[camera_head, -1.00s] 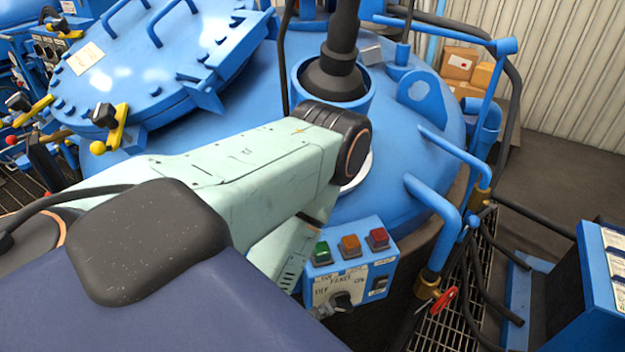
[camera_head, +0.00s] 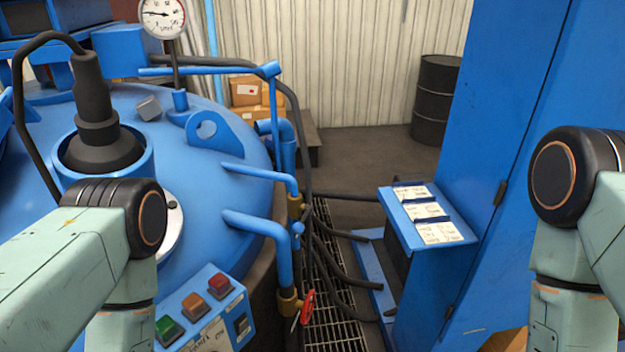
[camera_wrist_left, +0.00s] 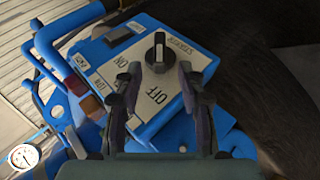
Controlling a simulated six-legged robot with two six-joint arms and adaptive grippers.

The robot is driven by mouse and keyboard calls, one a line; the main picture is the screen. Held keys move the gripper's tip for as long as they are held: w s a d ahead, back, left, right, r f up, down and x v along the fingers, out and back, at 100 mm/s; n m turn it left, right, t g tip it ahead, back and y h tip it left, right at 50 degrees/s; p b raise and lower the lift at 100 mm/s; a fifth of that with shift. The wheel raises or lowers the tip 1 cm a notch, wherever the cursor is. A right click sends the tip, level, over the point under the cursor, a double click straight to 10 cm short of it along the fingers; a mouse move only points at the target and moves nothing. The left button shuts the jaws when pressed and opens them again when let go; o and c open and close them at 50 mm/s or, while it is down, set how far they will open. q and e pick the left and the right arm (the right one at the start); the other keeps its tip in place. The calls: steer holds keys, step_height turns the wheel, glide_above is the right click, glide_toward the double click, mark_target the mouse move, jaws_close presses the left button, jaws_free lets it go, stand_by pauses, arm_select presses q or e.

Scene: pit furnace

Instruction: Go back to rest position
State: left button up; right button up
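Both of my arms show in the head view, the left arm at lower left and the right arm at the right edge, but neither gripper is visible there. In the left wrist view my left gripper (camera_wrist_left: 158,98) is open, its two fingers apart. The black rotary knob (camera_wrist_left: 158,52) of the blue control box lies just beyond the fingertips, between them in the picture; contact cannot be told. The control box (camera_head: 233,284) also shows in the head view, partly cut off, with green, orange and red buttons. My right gripper is out of view.
The blue furnace (camera_head: 240,185) fills the left, with pipes and a red valve handle (camera_head: 307,307) beside it. A tall blue cabinet (camera_head: 500,130) with a labelled panel (camera_head: 428,217) stands at right. A black barrel (camera_head: 436,100) is at the back. Hoses cross the floor grating.

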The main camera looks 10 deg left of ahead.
arm_select(q)
steer(key=x, duration=0.7)
steer(key=shift+w+f, duration=0.25)
steer(key=shift+w, duration=0.05)
steer(key=v, duration=1.2)
steer(key=x, duration=1.2)
steer(key=shift+w, duration=0.1)
steer(key=shift+r+g+p, duration=0.15)
steer(key=shift+g+p, duration=0.4)
steer(key=shift+g, duration=0.05)
steer(key=shift+d+m+g+y+p, duration=0.15)
steer(key=shift+m+g+y+p, duration=0.35)
steer(key=shift+g, duration=0.4)
steer(key=shift+w+g+y, duration=0.1)
steer(key=shift+g+y, duration=0.4)
steer(key=shift+g, duration=0.2)
